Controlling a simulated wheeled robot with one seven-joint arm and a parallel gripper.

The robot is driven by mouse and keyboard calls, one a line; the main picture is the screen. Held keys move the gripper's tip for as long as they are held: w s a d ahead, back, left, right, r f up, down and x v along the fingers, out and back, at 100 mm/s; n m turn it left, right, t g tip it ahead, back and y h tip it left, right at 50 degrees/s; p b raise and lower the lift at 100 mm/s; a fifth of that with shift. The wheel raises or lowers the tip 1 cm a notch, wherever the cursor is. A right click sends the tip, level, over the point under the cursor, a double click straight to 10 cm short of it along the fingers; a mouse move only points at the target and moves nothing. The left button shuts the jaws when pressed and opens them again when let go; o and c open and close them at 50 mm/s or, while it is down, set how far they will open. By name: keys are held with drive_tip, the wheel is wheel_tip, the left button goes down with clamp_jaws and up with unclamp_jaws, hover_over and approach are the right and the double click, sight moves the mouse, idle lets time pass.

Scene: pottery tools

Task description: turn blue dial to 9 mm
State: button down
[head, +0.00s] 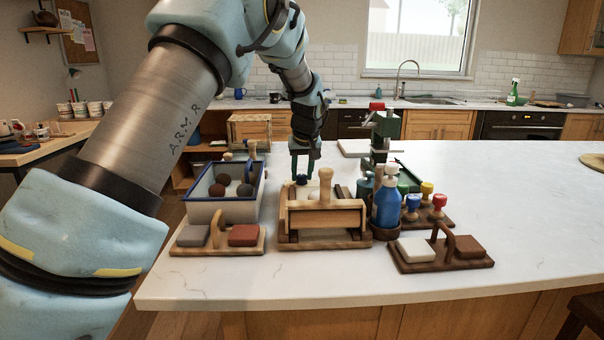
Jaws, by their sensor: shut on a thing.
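My gripper (301,163) points straight down behind the wooden roller device (322,219) in the head view. Its fingers are shut on a small dark blue dial (302,180) at the back left of that device. The fingers cover part of the dial. Any scale or number on it is too small to read. A pale upright wooden handle (326,178) stands just right of the gripper, apart from it.
Left is a blue-rimmed bin (225,211) with clay balls; before it, a block tray (217,249). Right stand a blue bottle (387,206), a green press (386,127), coloured stamps (427,190) and another block tray (441,263). The counter's right (530,210) is mostly clear.

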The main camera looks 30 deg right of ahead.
drive_tip(key=shift+c, duration=2.3)
unclamp_jaws()
drive_tip(key=b+v, duration=0.2)
drive_tip(key=v, duration=0.8)
drive_tip(key=shift+r, duration=0.35)
drive_tip(key=shift+s, duration=0.15)
